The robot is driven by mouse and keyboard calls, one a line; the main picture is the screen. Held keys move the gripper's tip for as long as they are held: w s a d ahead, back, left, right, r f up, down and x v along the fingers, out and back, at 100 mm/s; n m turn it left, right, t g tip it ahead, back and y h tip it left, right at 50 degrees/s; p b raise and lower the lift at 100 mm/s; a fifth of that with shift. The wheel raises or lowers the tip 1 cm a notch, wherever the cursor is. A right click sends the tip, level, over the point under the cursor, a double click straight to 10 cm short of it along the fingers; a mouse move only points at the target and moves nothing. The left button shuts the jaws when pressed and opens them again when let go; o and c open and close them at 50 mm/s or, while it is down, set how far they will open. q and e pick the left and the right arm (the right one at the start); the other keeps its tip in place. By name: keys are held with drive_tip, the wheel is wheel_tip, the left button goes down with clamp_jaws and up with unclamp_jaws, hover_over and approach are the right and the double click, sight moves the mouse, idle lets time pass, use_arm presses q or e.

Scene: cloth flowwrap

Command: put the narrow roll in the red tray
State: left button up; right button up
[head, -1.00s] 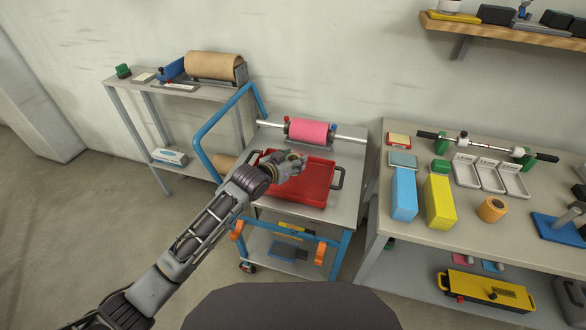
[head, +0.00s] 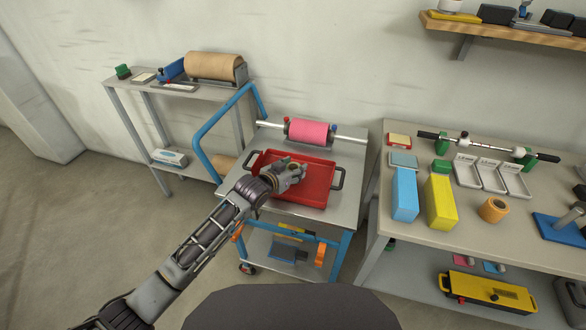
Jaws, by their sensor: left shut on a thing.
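The red tray (head: 317,184) lies on top of the blue-framed cart, with a dark handle at each side. My left gripper (head: 296,171) is over the middle of the tray, shut on a small tan roll, the narrow roll (head: 293,165). My fingers hide most of the roll, and only its upper end shows. I cannot tell whether the roll touches the tray floor. My right gripper is not in view.
A pink roll on a bar (head: 311,132) lies behind the tray on the cart (head: 346,190). The right table (head: 445,231) holds blue and yellow blocks, an orange roll (head: 493,209) and grey trays. A shelf with a brown roll (head: 213,66) stands left.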

use_arm(q)
drive_tip(key=o, duration=1)
drive_tip(key=shift+f, duration=0.1)
drive_tip(key=shift+r, duration=0.2)
drive_tip(key=shift+s+a+r, duration=0.1)
drive_tip(key=shift+s+a, duration=0.1)
drive_tip(key=shift+s, duration=0.1)
drive_tip(key=shift+s+a+r, duration=0.1)
drive_tip(key=shift+s+a, duration=0.05)
drive_tip(key=shift+s, duration=0.05)
drive_tip(key=shift+s+a+r, duration=0.15)
drive_tip(key=shift+s+a, duration=0.05)
drive_tip(key=shift+s, duration=0.1)
drive_tip(key=v, duration=0.2)
drive_tip(key=shift+s+a+r+p, duration=0.15)
drive_tip(key=shift+s+p, duration=0.1)
drive_tip(key=shift+p, duration=0.15)
drive_tip(key=v, duration=0.5)
drive_tip(key=shift+s+p, duration=0.1)
drive_tip(key=shift+p, duration=0.25)
drive_tip(key=shift+v, duration=1.1)
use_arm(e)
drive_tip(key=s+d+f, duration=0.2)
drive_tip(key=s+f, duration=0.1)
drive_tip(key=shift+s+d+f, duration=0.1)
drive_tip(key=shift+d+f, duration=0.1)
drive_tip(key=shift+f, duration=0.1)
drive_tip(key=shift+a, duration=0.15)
